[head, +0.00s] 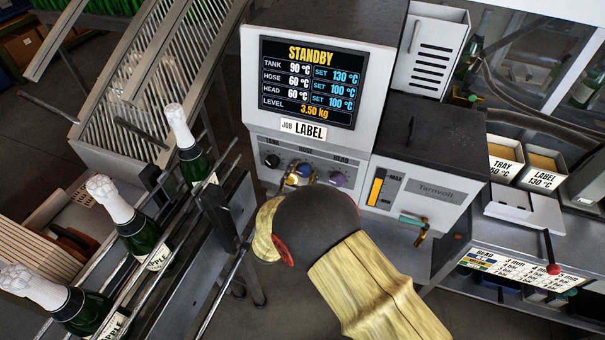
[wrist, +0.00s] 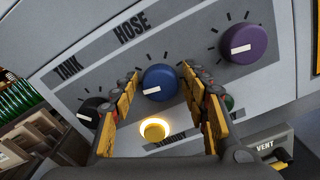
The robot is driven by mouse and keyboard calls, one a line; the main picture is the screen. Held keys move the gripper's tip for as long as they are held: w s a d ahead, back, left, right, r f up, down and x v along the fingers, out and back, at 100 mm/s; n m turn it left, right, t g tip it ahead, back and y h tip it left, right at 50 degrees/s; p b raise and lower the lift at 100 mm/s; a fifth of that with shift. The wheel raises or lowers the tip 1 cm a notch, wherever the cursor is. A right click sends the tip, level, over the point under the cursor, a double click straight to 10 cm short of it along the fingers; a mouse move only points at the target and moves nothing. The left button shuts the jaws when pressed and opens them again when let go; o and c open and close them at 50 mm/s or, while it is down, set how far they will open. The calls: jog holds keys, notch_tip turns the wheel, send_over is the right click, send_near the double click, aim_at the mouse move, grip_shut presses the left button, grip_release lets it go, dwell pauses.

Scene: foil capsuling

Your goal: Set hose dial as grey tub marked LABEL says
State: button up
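The blue HOSE dial (wrist: 159,82) is in the middle of the wrist view, its white mark pointing left and slightly down. My gripper (wrist: 161,74) has its yellow-and-black fingers on either side of the dial, close to it; contact is not clear. In the head view my gripper (head: 300,174) is at the dial row, largely hidden by my wrist. The screen (head: 308,82) reads STANDBY, HOSE 60 °C, SET 100 °C; the job plate (head: 304,130) reads LABEL. The tub marked LABEL (head: 541,178) looks pale, reads 130 °C and holds tan material.
The black TANK dial (wrist: 90,112) is left of the blue dial, the purple HEAD dial (wrist: 243,44) right. A lit yellow button (wrist: 154,129) is below, between my fingers. A TRAY tub (head: 503,160) stands beside the LABEL tub. Foiled bottles (head: 140,228) line the rail at left.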

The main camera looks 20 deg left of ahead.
jog(key=c, duration=0.9)
jog(key=shift+f+m+b, duration=0.1)
jog(key=shift+m+b, duration=0.25)
jog(key=shift+m, duration=0.05)
jog(key=m+b, duration=0.3)
jog(key=shift+d+f+b, duration=0.1)
jog(key=shift+f+b, duration=0.1)
jog(key=shift+b, duration=0.2)
jog(key=m+b, duration=0.4)
jog(key=shift+r, duration=0.1)
jog(key=o, duration=1.2)
jog(key=shift+c, duration=0.2)
